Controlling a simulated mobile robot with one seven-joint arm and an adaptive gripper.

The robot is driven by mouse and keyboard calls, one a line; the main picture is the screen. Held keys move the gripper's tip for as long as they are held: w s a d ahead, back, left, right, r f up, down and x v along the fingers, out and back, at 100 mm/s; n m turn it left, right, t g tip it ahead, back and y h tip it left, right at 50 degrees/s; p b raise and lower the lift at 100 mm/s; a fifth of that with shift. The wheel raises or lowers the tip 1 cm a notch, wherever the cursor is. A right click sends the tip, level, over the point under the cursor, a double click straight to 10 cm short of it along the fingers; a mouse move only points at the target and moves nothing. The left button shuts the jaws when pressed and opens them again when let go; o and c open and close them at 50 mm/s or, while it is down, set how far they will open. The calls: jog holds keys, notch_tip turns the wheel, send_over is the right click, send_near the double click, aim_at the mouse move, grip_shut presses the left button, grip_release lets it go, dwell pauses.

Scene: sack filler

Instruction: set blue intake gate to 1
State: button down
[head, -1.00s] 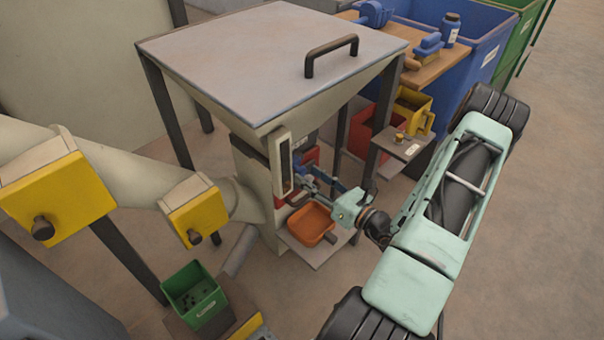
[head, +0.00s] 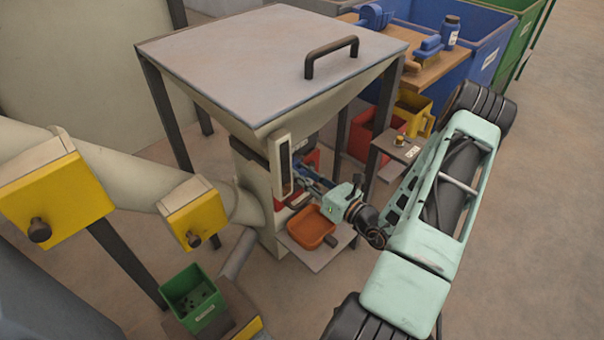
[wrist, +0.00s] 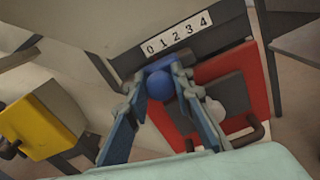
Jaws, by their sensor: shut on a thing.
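The blue intake gate (wrist: 160,66) shows in the wrist view with a round blue knob (wrist: 160,85), just under a white scale (wrist: 177,36) numbered 0 to 4. The gate sits below the low-number end of the scale. I see no clear pointer, so the exact setting cannot be read. My gripper (wrist: 168,88) has its two blue-grey fingers on either side of the knob and is shut on it. In the head view my gripper (head: 308,174) reaches into the filler's front beside the spout; the gate itself is mostly hidden there.
A red plate (wrist: 243,75) with a pale knob (wrist: 214,108) lies right beside the blue gate. The hopper (head: 270,60) overhangs my gripper. An orange tray (head: 312,227) sits below it.

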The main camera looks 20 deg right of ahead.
jog(key=shift+d, duration=0.1)
jog(key=shift+w+d, duration=0.35)
jog(key=shift+d, duration=0.55)
jog(key=c, duration=1.7)
grip_release()
jog(key=shift+o, duration=0.2)
jog(key=v, duration=1.2)
